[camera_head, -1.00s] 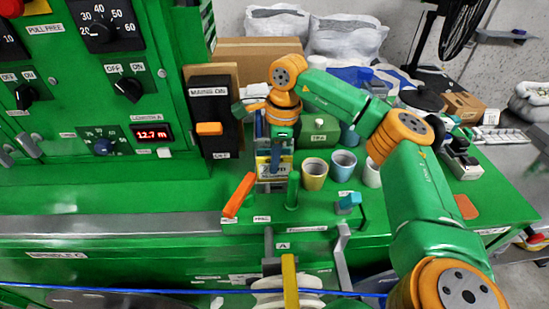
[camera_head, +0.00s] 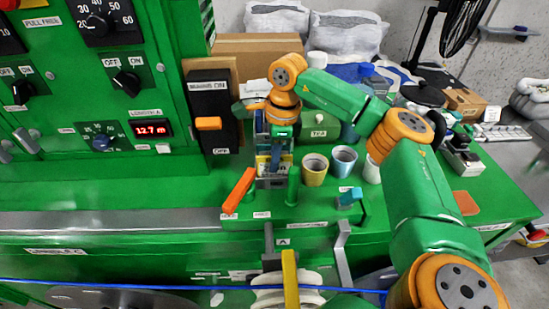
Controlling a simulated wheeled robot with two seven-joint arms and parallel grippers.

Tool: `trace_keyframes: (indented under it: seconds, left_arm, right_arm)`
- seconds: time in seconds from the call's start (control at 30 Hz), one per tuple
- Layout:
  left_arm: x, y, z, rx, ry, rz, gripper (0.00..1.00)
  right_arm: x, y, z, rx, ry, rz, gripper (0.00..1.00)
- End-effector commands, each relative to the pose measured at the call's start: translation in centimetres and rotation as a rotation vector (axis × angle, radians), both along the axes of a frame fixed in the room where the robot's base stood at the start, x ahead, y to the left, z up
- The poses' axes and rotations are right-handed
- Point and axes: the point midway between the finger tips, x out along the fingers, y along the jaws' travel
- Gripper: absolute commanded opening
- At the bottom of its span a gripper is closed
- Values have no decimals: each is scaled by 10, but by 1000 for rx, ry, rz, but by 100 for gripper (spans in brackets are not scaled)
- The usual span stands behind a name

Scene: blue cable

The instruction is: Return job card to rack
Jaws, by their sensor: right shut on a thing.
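My right gripper (camera_head: 275,152) points down at the middle of the bench and is shut on the job card (camera_head: 262,165). The card is yellow and white, and the fingers cover part of its face. The small grey rack (camera_head: 270,183) stands on the green bench directly below the card. The card's lower edge is at or inside the rack; I cannot tell how deep it sits. My left gripper is not in view.
An orange lever (camera_head: 239,190) stands close left of the rack, and a green post (camera_head: 293,186) close right. Cups, including a yellow one (camera_head: 314,170) and a blue-grey one (camera_head: 343,160), stand to the right. A blue cable (camera_head: 150,289) crosses the front.

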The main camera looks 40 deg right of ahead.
Motion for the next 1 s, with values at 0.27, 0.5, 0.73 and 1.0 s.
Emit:
trace_keyframes:
  seconds: [0.27, 0.5, 0.73, 1.0]
  left_arm:
    - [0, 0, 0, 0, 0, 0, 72]
    - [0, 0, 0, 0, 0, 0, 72]
    - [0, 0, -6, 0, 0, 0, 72]
    - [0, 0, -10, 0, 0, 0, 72]
  right_arm:
    - [0, 0, 0, 0, 0, 0, 24]
    - [0, 0, 0, 0, 0, 0, 43]
    - [0, -1, 15, 3, -5, -1, 43]
    - [-3, -6, 66, 2, -3, -1, 43]
